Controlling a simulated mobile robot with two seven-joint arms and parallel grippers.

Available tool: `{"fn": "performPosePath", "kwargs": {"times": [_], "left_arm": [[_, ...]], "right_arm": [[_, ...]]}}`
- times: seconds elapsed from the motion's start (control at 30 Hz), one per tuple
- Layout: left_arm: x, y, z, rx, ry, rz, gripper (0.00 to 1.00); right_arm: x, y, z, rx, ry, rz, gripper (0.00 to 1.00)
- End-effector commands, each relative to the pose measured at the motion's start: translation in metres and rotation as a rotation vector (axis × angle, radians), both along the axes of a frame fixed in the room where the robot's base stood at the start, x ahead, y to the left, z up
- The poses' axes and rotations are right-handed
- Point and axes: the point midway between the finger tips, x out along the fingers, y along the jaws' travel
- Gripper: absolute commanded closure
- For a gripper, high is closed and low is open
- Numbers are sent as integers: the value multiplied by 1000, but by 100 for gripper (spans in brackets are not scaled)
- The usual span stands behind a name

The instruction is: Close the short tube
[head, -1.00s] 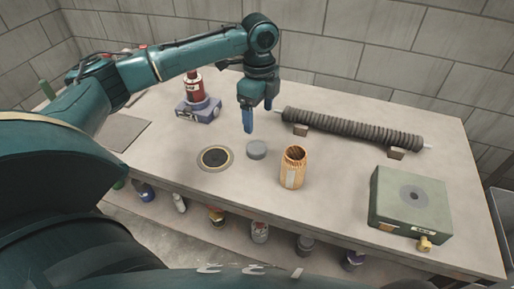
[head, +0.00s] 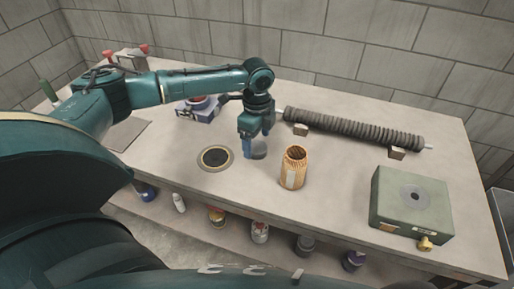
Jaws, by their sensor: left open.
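The short tube (head: 294,169) is tan mesh, stands upright on the table and shows an open, dark top. A round grey cap (head: 260,151) lies on the table just left of it. My left gripper (head: 256,143) is open and low over the cap, with its blue finger at the cap's left side. The far finger is partly hidden, so I cannot tell whether the fingers touch the cap. My right gripper is not in view.
A long dark ribbed tube (head: 355,130) lies on two small blocks behind. A green box (head: 411,204) with a brass fitting stands at right. A round dark inset (head: 215,158) is left of the cap. A blue device (head: 199,110) stands behind my arm. The front middle is clear.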

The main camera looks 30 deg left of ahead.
Motion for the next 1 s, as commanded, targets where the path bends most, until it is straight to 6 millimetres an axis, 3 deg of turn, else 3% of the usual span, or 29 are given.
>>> {"fn": "performPosePath", "kwargs": {"times": [0.2,0.53,1.0], "left_arm": [[0,0,-21,0,-1,-1,20],[0,0,-22,0,-1,0,20],[0,0,-21,0,-1,0,58]], "right_arm": [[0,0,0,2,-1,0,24],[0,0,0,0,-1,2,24],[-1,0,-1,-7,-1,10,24]]}}
